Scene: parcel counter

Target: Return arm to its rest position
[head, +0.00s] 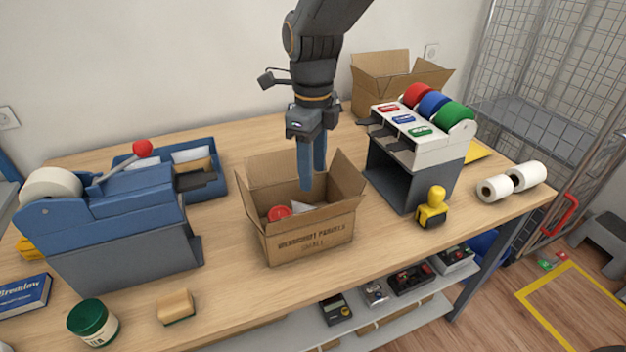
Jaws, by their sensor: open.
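My gripper (312,165) points straight down over the open cardboard box (309,241) in the middle of the counter. Its blue fingers reach to about the height of the box's flaps; I cannot tell whether the tips are inside the opening. The jaws are open and no item shows between them. Inside the box lie a round red item (279,213) and something white beside it. The box walls hide the lower part of its contents. My arm comes down from the top of the view.
A blue tape dispenser (110,225) stands left, a label dispenser (420,140) with coloured rolls right. Another open box (398,77) is behind. Counter front centre is clear.

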